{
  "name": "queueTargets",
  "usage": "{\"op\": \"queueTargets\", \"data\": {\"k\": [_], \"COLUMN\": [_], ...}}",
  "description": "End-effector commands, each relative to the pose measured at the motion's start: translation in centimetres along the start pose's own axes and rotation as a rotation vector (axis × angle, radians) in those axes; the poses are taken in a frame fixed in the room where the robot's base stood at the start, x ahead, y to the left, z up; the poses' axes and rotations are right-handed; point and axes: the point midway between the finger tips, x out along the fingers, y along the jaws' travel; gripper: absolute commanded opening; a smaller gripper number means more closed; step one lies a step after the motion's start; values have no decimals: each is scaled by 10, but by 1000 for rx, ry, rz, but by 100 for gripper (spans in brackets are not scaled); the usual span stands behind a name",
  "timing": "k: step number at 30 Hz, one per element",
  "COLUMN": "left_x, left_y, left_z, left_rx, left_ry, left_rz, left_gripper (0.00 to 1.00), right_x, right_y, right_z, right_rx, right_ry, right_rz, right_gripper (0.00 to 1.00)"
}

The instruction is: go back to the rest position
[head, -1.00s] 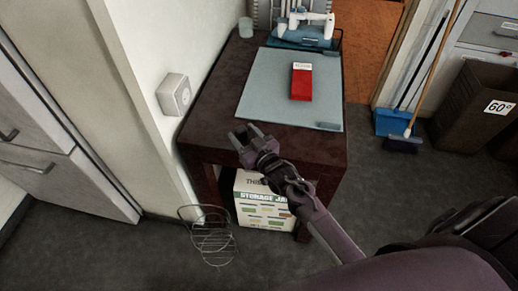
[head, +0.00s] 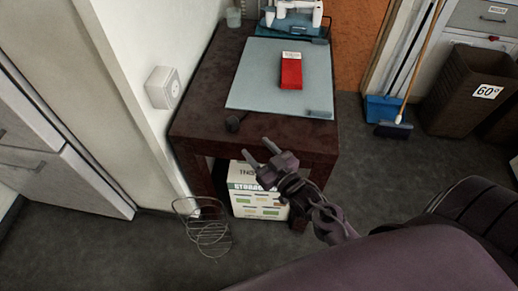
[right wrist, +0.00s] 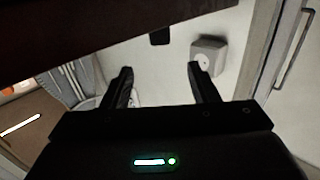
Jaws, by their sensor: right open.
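My right gripper (head: 261,152) is open and empty in front of the near edge of the dark table (head: 285,137). Its two fingers also show apart in the right wrist view (right wrist: 160,80), with nothing between them. My left gripper is not in view.
A grey mat (head: 255,85) with a red packet (head: 291,72) lies on the table. A storage box (head: 258,190) stands below, with a wire rack (head: 208,232) on the floor beside it. A white wall box (head: 163,88) is at left. A brown bin (head: 465,90) stands right.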

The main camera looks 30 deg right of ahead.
Motion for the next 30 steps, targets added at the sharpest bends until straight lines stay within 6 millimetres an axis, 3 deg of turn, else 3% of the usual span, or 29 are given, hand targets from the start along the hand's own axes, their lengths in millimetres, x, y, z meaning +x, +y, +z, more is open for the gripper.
{"op": "queueTargets", "data": {"k": [11, 18, 23, 30], "left_x": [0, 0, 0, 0], "left_y": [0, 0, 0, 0], "left_z": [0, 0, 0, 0], "left_rx": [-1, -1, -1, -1], "left_ry": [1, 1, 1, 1], "left_rz": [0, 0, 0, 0], "left_gripper": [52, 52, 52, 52], "right_x": [1, -3, -24, -75], "right_y": [-2, -11, -19, -31], "right_z": [0, 5, 5, -3], "right_rx": [-2, -20, -29, -29], "right_ry": [-33, -305, -551, -893], "right_rz": [3, 28, 45, 56], "right_gripper": [54, 54, 54, 54]}}
